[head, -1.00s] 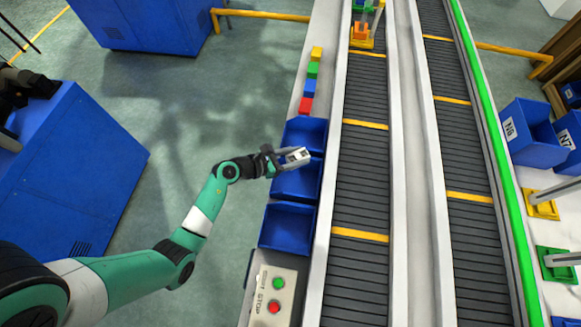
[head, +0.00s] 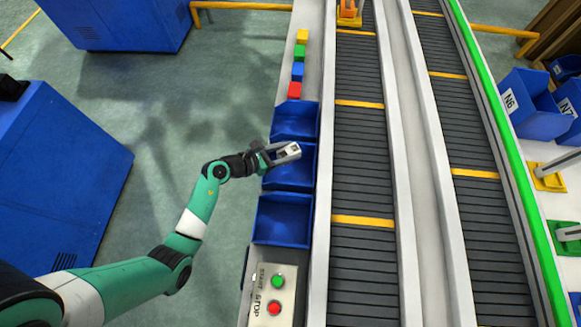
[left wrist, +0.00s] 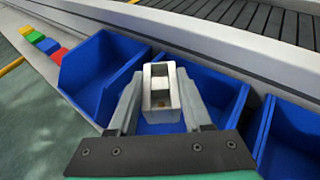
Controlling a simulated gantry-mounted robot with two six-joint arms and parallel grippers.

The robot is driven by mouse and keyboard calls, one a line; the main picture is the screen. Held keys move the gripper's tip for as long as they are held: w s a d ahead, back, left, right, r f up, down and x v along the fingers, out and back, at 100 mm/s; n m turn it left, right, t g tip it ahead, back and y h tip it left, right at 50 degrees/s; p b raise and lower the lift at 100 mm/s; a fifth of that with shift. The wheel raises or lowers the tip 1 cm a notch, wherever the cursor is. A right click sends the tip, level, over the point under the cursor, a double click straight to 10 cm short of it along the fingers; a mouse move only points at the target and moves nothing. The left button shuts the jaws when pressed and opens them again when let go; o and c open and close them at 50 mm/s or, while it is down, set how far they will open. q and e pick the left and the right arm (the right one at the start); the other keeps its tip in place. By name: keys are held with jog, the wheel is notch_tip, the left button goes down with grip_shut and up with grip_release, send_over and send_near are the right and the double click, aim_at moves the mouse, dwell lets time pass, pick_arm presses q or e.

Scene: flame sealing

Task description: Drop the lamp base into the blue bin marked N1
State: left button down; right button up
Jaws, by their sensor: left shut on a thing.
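My left gripper (head: 284,153) is shut on a small pale grey, blocky piece with a rectangular opening, which I take to be the lamp base (left wrist: 161,88). It holds the piece over the middle of three blue bins beside the conveyor. This middle bin (left wrist: 226,95) lies under and behind the held piece in the left wrist view. The far bin (head: 296,119) and the near bin (head: 283,220) stand on either side of it. No N1 marking is readable on these bins. My right gripper is not in view.
Coloured blocks (head: 298,70) stand in a row beyond the bins. A control box (head: 272,293) with green and red buttons is at the near end. The conveyor (head: 363,180) runs alongside. Blue bins marked N6 (head: 530,105) and N7 (head: 568,112) stand across it.

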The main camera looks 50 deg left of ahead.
pick_arm(q)
jog(key=shift+c, duration=1.3)
grip_release()
jog(key=p+v, duration=0.3)
jog(key=v, duration=0.8)
jog(key=shift+s+p, duration=0.3)
jog(key=shift+r, duration=0.1)
